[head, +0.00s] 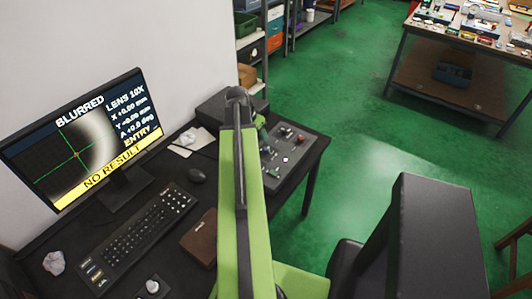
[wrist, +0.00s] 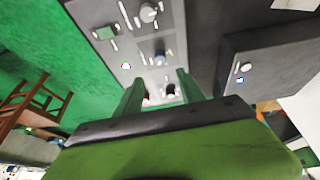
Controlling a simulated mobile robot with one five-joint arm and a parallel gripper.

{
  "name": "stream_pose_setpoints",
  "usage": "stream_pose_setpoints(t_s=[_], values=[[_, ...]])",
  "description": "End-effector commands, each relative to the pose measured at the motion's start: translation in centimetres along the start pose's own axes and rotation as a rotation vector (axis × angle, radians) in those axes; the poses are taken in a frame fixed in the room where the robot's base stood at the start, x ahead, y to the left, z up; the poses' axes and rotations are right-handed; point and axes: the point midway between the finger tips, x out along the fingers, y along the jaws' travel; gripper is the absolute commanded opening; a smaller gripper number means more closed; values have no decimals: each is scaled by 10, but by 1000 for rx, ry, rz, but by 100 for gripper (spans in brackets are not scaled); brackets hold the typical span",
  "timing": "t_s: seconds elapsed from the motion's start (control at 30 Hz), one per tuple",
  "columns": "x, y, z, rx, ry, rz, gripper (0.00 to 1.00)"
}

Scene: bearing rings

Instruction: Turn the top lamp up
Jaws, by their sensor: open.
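The grey control panel (head: 290,150) stands on the dark desk just right of my arm, with several small knobs and a red part on it. In the wrist view the panel (wrist: 128,60) shows a round knob (wrist: 148,12), a green block-like control (wrist: 103,33) and another knob (wrist: 159,57). My gripper (wrist: 163,88) has its two green fingers apart over the panel, with small dark controls (wrist: 170,89) visible between them. I cannot tell whether the fingers touch anything. The labels are too small to read, so I cannot tell which control is the top lamp's.
The monitor (head: 85,140) reads BLURRED, LENS 10X and NO RESULT over a pale ring image. A dark box (wrist: 275,60) stands beside the panel. Green floor lies beyond.

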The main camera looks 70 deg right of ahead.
Motion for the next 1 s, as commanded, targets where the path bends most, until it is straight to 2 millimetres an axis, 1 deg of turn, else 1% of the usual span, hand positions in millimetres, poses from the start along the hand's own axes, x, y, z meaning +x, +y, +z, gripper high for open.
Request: stream_pose_setpoints(t_s=[0.03, 0.1, 0.4, 0.5, 0.6, 0.83, 0.87, 1.0], values=[[23, -1, 4, 1, 0, 0, 46], [39, -1, 4, 1, 0, 0, 46], [104, -1, 4, 0, 0, 0, 46], [117, -1, 2, -1, 0, 0, 46], [121, -1, 1, -2, 0, 0, 46], [118, -1, 0, -2, 0, 0, 46], [118, -1, 0, -2, 0, 0, 43], [118, -1, 1, -2, 0, -1, 25]])
